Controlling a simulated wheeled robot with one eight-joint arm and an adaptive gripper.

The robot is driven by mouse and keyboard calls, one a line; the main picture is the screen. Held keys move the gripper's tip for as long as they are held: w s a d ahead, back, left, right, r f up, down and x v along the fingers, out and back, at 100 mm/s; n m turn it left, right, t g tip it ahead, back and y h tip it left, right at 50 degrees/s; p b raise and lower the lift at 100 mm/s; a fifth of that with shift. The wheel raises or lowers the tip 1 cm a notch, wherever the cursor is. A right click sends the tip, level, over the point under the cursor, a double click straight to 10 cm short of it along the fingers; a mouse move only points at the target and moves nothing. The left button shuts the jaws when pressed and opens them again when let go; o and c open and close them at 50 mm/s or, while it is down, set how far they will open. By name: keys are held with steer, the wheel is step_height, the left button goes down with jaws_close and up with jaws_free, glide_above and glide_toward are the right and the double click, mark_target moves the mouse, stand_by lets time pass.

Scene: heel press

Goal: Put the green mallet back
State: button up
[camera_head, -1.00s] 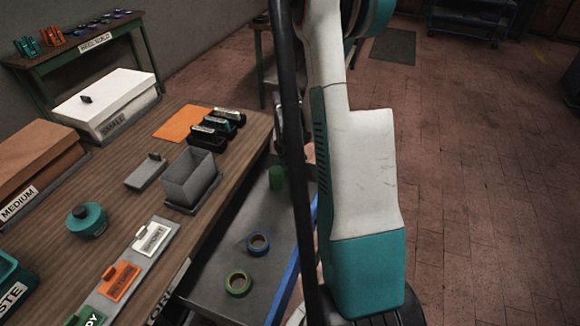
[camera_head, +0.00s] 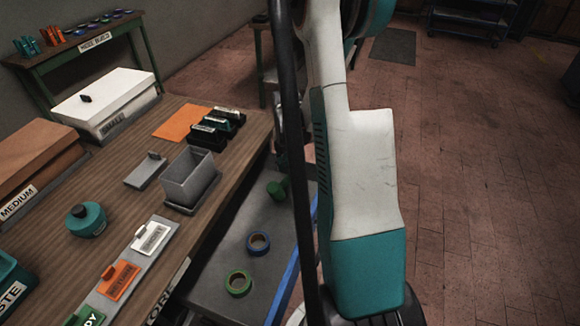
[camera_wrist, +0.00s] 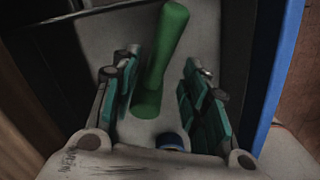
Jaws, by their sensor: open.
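The green mallet (camera_head: 277,188) is at the far part of the grey shelf surface beside the workbench, close to my arm. It looks tipped over rather than upright. In the wrist view the mallet (camera_wrist: 168,60) lies lengthwise between the teal finger pads of my gripper (camera_wrist: 160,78). The fingers are spread, with a visible gap on each side of it. My gripper is mostly hidden behind my arm in the head view.
A blue tape roll (camera_head: 258,243) and a green tape roll (camera_head: 238,283) lie on the grey shelf (camera_head: 212,275). A blue edge (camera_head: 284,285) bounds it on the right. The wooden workbench (camera_head: 118,228) with a grey open box (camera_head: 190,177) stands to the left.

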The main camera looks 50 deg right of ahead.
mark_target(289, 177)
step_height(289, 177, up, 13)
steer(key=p, duration=0.4)
steer(key=shift+a, duration=0.3)
steer(key=shift+f, duration=0.1)
